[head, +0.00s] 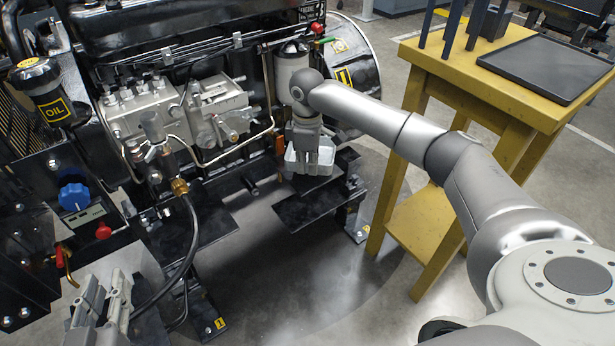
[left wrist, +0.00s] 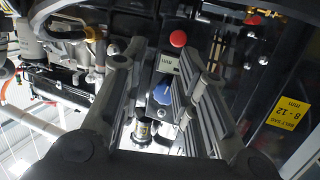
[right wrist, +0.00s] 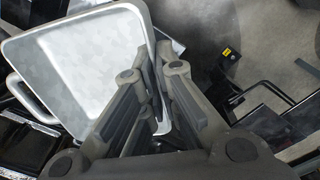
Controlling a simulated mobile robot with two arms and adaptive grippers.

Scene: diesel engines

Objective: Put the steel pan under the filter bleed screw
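The steel pan (head: 309,159) is a shallow grey metal tray, held at the engine's right end below the grey filter canister (head: 291,66). It also shows in the right wrist view (right wrist: 85,70), with its inside empty. My right gripper (head: 305,143) points down with its fingers shut on the pan's rim, which runs between the fingertips (right wrist: 152,75). I cannot make out the filter bleed screw; a red knob (head: 317,28) shows beside the filter's top. My left gripper (head: 103,300) is empty, its fingers apart (left wrist: 160,70), near the lower left of the engine.
The engine block (head: 140,110) fills the left and back. A black plate (head: 310,205) lies below the pan. A yellow table (head: 465,70) with a black tray (head: 546,68) stands at right. A black hose (head: 185,245) hangs near my left gripper. The floor between is open.

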